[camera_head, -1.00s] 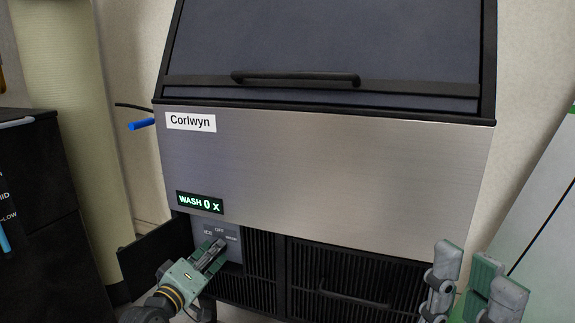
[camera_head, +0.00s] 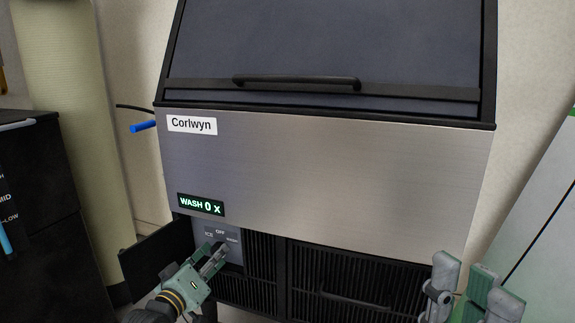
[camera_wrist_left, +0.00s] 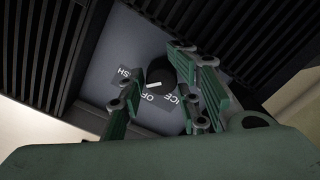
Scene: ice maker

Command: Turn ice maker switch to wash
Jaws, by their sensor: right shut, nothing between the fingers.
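The ice maker (camera_head: 330,185) has a steel front, and its green-lit display (camera_head: 201,205) reads "WASH 0 x". Below it is a grey switch panel (camera_head: 234,251) marked ICE, OFF and WASH. In the left wrist view a dark round switch knob (camera_wrist_left: 160,76) has a white mark on its lower left, toward the WASH side. My left gripper (camera_head: 214,260) is at the panel and hides the knob in the head view. Its fingers, also in the left wrist view (camera_wrist_left: 160,100), are apart, beside the knob. My right gripper (camera_head: 470,290) is at the lower right, shut and empty, away from the panel.
A dark open flap (camera_head: 150,255) sticks out left of the panel. Black vent grilles (camera_head: 345,280) lie right of it. A dark cabinet (camera_head: 40,210) stands at the left, and a white and green unit (camera_head: 535,230) at the right.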

